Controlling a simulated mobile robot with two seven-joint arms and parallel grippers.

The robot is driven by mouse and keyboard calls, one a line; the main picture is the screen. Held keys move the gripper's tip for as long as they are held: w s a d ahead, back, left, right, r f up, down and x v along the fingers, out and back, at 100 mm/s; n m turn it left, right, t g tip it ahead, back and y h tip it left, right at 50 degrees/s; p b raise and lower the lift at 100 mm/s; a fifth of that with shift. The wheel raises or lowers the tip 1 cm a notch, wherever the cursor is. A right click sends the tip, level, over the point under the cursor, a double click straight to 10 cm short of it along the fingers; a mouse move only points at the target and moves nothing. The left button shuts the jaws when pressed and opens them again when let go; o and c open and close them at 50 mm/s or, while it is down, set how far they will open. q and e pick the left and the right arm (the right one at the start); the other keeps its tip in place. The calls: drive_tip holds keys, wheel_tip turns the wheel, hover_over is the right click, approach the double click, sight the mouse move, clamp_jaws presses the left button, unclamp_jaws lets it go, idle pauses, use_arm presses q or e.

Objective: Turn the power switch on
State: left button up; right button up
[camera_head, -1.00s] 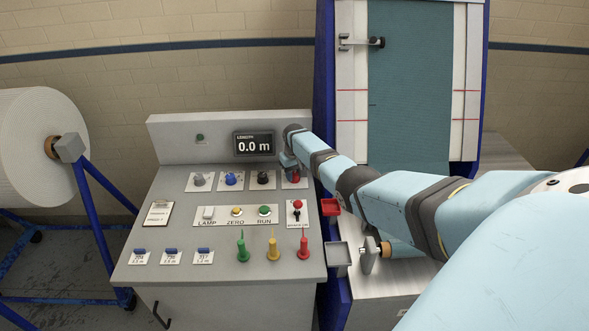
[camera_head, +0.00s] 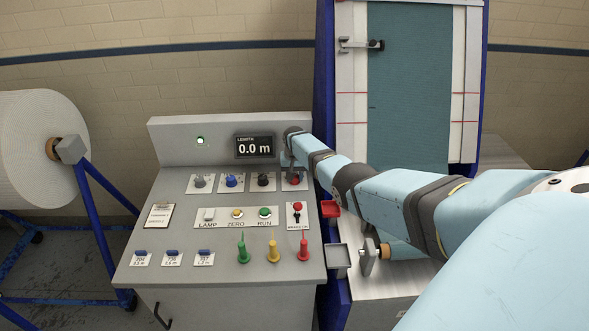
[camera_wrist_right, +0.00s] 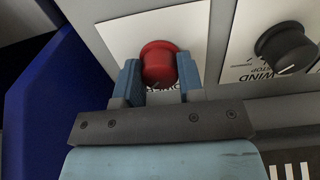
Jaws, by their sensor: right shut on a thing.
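The power switch is a red rotary knob (camera_wrist_right: 159,65) on a white plate, and its label is mostly hidden by the gripper. In the head view the red knob (camera_head: 295,180) is at the right end of the upper knob row, partly covered by my arm. My right gripper (camera_wrist_right: 158,80) is shut on the red knob, with a blue finger on each side of it. In the head view the right gripper (camera_head: 291,166) comes down over the knob from above. A small round indicator (camera_head: 200,140) on the upright panel is lit, pale with a green rim. My left gripper is not in view.
A black knob (camera_wrist_right: 284,48) sits close beside the red one. Grey (camera_head: 199,181) and blue (camera_head: 231,181) knobs stand farther left. Below are a button strip (camera_head: 238,223), a small red lever (camera_head: 297,206) and green, yellow and red pegs. The display (camera_head: 254,146) reads 0.0 m.

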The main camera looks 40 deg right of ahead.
drive_tip(key=o, duration=0.9)
drive_tip(key=shift+r, duration=0.15)
wheel_tip(320, 180, up, 6)
drive_tip(key=shift+f+p, duration=0.1)
drive_tip(key=shift+p, duration=0.75)
wheel_tip(320, 180, up, 8)
drive_tip(key=shift+f, duration=0.1)
